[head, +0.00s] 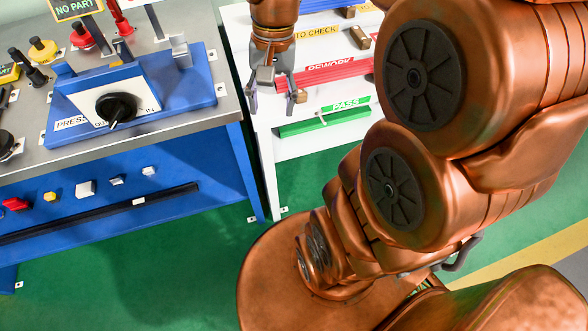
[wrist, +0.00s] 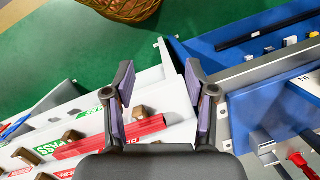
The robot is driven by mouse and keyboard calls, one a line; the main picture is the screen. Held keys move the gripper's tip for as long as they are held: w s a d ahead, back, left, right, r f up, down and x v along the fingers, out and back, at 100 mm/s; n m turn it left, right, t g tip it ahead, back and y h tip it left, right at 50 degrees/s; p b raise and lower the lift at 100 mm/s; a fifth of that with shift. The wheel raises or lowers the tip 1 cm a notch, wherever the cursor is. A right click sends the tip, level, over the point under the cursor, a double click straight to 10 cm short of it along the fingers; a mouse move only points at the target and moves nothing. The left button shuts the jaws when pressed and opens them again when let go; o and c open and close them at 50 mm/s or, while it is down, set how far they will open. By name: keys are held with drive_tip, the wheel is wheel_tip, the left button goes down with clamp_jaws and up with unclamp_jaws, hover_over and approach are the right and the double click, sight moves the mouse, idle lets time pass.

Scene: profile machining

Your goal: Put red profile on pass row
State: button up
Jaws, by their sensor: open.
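The red profile (head: 335,74) is a long red bar on the white table, beside the red REWORK label. In the wrist view the red profile (wrist: 95,142) passes behind my left finger, and its right end shows between the fingers. My gripper (head: 271,103) is open and points down at the table's left end, near the bar's left end. In the wrist view my gripper (wrist: 157,76) shows nothing held between its fingers. The pass row has a green PASS label (head: 346,104) and a green strip (head: 322,123) along the table's front edge.
Small brown blocks (head: 360,38) stand on the white table (head: 276,48). A yellow TO CHECK label (head: 316,31) lies farther back. A blue bench (head: 130,175) with a press fixture (head: 135,98) stands close to my gripper's left.

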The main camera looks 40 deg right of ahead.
drive_tip(key=s+a+f+n+h, duration=0.1)
drive_tip(key=s+a+f+n, duration=0.1)
drive_tip(key=s, duration=0.4)
drive_tip(key=s+a+f+n+h, duration=0.1)
drive_tip(key=s+a+f+n, duration=0.1)
drive_tip(key=s+n, duration=0.3)
drive_tip(key=shift+s+a+n, duration=0.3)
drive_tip(key=shift+s, duration=0.65)
